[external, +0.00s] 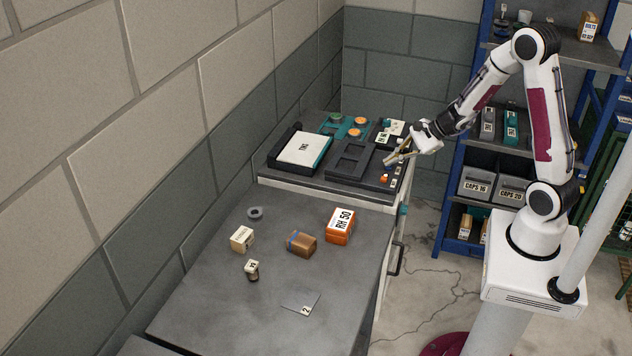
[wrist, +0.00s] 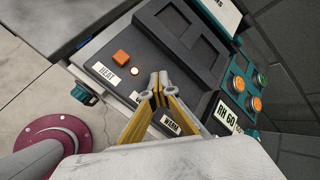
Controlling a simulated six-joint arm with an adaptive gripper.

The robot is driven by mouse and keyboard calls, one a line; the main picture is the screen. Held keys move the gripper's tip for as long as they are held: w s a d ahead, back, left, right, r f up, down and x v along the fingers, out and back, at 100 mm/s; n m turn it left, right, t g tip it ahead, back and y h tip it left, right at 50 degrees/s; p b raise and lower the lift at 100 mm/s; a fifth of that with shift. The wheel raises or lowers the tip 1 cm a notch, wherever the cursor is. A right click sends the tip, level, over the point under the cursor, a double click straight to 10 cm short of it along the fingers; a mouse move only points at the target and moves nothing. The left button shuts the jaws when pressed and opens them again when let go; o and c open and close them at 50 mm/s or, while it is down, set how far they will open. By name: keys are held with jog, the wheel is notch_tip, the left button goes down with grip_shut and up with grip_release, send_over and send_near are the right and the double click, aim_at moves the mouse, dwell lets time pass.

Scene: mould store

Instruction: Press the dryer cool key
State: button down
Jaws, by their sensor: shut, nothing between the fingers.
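The dryer (external: 342,176) is a dark unit on the bench with a key panel along its right side. In the wrist view, the dryer panel (wrist: 93,55) carries an orange key (wrist: 121,57) beside a HEAT label (wrist: 105,73), and a small pale round lamp (wrist: 134,71). A WARM label (wrist: 171,124) lies at the other end. Between them is a label mostly hidden by my fingers; any cool key there is hidden. My gripper (wrist: 158,78) is shut and empty, fingertips over the panel's middle. In the external view, my gripper (external: 389,160) hangs over the panel; contact cannot be told.
Left of the dryer is a white-topped unit (external: 303,148). Orange-topped round parts (external: 361,120) and a label card reading RH 60 (wrist: 226,117) sit behind. On the nearer bench are an orange RH 50 box (external: 340,226) and a brown box (external: 301,243). A blue shelf rack stands right.

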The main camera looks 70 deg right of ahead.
jog(key=shift+r, duration=0.95)
jog(key=shift+r, duration=3)
